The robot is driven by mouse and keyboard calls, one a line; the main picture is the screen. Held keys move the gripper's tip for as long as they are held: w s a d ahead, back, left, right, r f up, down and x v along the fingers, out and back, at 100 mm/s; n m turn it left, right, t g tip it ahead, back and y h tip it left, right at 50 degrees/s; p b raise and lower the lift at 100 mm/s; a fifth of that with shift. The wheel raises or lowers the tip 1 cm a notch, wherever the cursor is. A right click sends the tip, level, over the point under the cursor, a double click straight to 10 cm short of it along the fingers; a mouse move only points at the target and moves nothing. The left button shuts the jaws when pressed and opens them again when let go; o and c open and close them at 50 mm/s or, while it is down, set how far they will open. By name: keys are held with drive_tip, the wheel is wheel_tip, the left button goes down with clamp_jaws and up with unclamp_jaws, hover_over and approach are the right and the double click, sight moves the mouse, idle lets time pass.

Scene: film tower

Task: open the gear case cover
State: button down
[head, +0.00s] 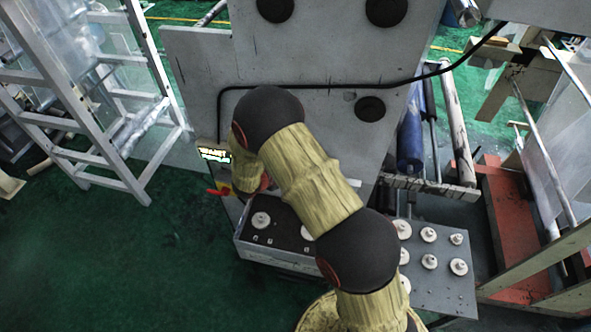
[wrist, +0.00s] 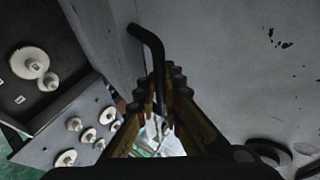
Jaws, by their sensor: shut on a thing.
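In the wrist view my gripper (wrist: 160,92) is shut on a black bent handle (wrist: 150,45), which runs out from a grey metal panel, likely the gear case cover (wrist: 225,50). The fingertips meet around the handle's lower part. In the head view a large grey panel (head: 300,55) stands upright behind my arm, with black round parts and a black bent rod (head: 330,84) across it. My gripper is hidden behind my arm in the head view.
A white metal frame (head: 85,100) stands at the left, a red base (head: 515,235) at the right. The green floor (head: 120,265) at the lower left is clear.

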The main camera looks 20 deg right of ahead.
drive_tip(key=shift+w+r, duration=0.1)
drive_tip(key=shift+r, duration=0.05)
drive_tip(key=c, duration=1.9)
unclamp_jaws()
drive_tip(key=shift+a, duration=0.1)
drive_tip(key=v, duration=1.2)
drive_tip(key=shift+c, duration=0.4)
